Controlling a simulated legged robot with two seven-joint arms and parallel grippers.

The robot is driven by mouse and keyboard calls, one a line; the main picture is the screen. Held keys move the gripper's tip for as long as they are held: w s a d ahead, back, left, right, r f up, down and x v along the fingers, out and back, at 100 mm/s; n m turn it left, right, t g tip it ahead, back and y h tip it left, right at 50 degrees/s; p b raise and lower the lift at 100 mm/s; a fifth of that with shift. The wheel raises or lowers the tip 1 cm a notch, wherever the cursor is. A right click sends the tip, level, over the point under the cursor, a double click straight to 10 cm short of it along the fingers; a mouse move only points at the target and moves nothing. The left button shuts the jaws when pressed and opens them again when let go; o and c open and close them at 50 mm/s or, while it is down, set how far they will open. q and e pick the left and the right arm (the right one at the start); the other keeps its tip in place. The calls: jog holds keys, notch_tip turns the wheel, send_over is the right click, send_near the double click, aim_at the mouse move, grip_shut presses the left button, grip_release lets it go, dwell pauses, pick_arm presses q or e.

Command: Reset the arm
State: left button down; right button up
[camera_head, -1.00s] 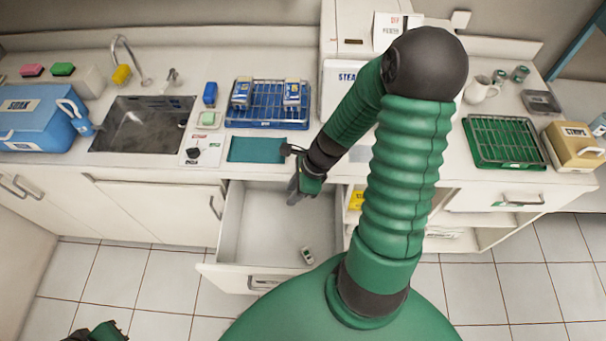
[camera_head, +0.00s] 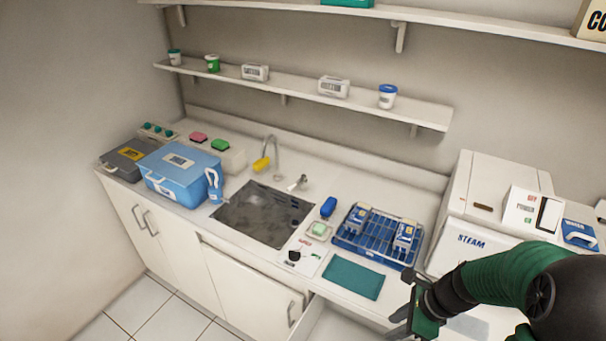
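My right arm comes in from the lower right corner. My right gripper (camera_head: 399,324) is low in the picture, over the open drawer (camera_head: 335,325) and in front of the counter edge. Its grey fingertips point left and look apart, with nothing seen between them. My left gripper is out of view. Only part of the drawer shows, cut off by the bottom edge.
A teal mat (camera_head: 354,279) lies on the counter, with a blue rack (camera_head: 345,240) holding two boxes behind it. The white STEAM machine (camera_head: 478,205) stands at the right. The sink (camera_head: 262,215) and blue tub (camera_head: 185,175) are left.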

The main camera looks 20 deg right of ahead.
jog(key=w+a+n+h, duration=0.2)
jog(key=a+n, duration=1.3)
jog(key=n, duration=1.1)
jog(key=shift+w+r+n+g+h, duration=0.15)
jog(key=shift+w+n+g+h, duration=0.2)
jog(key=shift+h, duration=0.25)
jog(key=shift+w, duration=0.15)
jog(key=shift+a, duration=0.2)
